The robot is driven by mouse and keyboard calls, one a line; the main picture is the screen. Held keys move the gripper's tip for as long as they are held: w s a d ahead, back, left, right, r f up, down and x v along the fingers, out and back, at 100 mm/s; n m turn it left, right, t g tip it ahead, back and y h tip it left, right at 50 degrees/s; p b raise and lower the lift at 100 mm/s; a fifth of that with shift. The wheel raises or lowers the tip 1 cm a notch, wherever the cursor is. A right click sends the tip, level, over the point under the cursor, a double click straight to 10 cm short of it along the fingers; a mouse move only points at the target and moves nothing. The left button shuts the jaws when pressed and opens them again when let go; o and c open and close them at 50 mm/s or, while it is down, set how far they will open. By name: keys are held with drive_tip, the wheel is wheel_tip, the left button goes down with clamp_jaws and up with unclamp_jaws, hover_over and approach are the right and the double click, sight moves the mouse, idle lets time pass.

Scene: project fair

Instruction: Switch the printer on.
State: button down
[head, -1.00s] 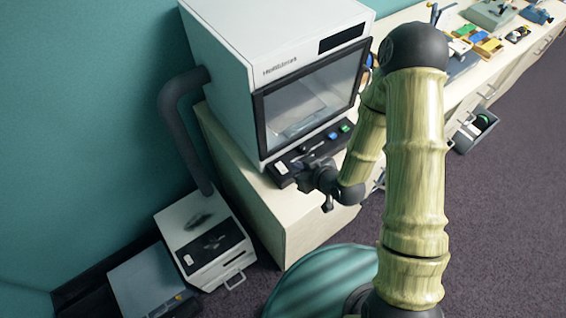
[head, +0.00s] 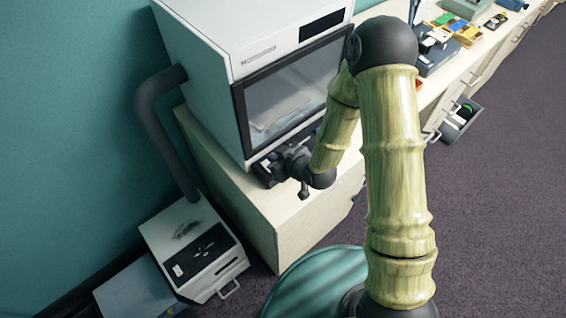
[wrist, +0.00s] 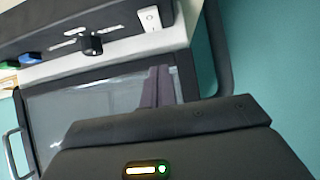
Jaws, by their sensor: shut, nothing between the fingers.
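The printer (head: 205,75) is a white box with a dark-framed window, on the cabinet's near end. In the wrist view, its dark front panel (wrist: 45,30) carries a white rocker switch (wrist: 150,18) near the right end and a black knob (wrist: 90,45) to its left. I cannot tell which way the rocker is pressed. My gripper (head: 276,165) is at the panel's left end in the head view and hides part of it. It is shut and empty. In the wrist view, its fingers (wrist: 157,80) show in front of the window, below the switch; contact is not visible.
A thick dark hose (head: 150,115) runs from the printer to a white unit (head: 195,245) on the floor. Small items and an open drawer (head: 460,120) are along the long cabinet at right. The carpet at right is clear.

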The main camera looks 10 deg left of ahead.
drive_tip(key=f, duration=0.1)
drive_tip(key=w+a+f+b, duration=0.1)
drive_tip(key=f, duration=0.1)
drive_tip(key=w+a+f+b, duration=0.1)
drive_tip(key=f, duration=0.1)
drive_tip(key=shift+a, duration=0.2)
drive_tip(key=shift+w+f+b, duration=0.1)
drive_tip(key=shift+f+b, duration=0.2)
drive_tip(key=shift+f, duration=0.3)
